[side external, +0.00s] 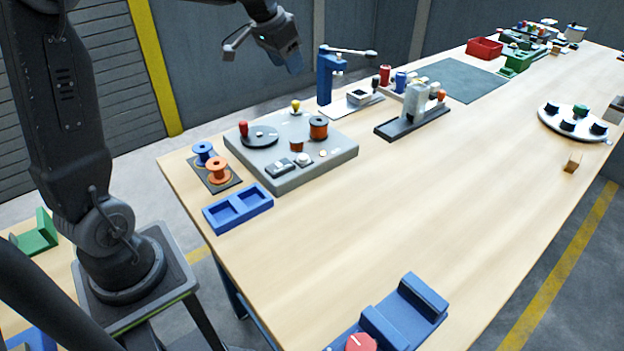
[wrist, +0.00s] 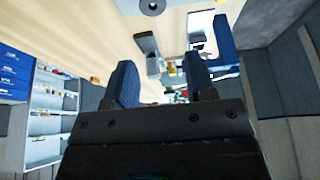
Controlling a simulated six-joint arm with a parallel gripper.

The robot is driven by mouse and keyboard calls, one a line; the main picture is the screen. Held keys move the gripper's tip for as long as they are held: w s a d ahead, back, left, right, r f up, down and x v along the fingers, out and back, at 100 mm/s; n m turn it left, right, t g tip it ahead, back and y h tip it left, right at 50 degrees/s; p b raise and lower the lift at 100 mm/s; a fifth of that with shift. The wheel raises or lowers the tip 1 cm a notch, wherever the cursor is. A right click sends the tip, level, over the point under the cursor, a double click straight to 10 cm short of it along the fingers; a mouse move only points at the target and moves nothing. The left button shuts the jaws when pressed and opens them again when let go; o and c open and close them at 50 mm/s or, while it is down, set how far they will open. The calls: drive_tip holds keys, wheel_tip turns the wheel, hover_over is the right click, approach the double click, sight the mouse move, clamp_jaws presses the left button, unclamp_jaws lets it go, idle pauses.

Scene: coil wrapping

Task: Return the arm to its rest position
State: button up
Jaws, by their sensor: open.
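My gripper (side external: 284,58) hangs in the air at the top of the side view, above and behind the grey winding station (side external: 330,158). In the wrist view its two blue fingers (wrist: 160,82) stand apart with nothing between them. The gripper is clear of the table (side external: 430,190) and touches nothing. My arm rises from its pedestal at the left, and its upper part leaves the frame at the top. The grey station carries a copper-coloured coil (side external: 318,127), a black disc and red and yellow knobs.
A blue press (side external: 326,76) with a lever stands behind the station. Blue and orange spools (side external: 218,169) sit on a dark pad, with a blue two-pocket tray (side external: 238,209) in front. A blue fixture (side external: 405,318) is at the near edge. The middle of the table is clear.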

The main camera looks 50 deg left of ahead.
drive_tip(key=s+d+r, duration=0.2)
drive_tip(key=s+d, duration=0.8)
drive_tip(key=s+d+f, duration=0.2)
drive_tip(key=s+d, duration=0.1)
drive_tip(key=s, duration=0.3)
drive_tip(key=s+d+f+t, duration=0.1)
drive_tip(key=s+d+f, duration=0.1)
drive_tip(key=s, duration=0.5)
drive_tip(key=shift+s+d+f, duration=0.15)
drive_tip(key=shift+s+d, duration=0.15)
drive_tip(key=shift+d, duration=0.55)
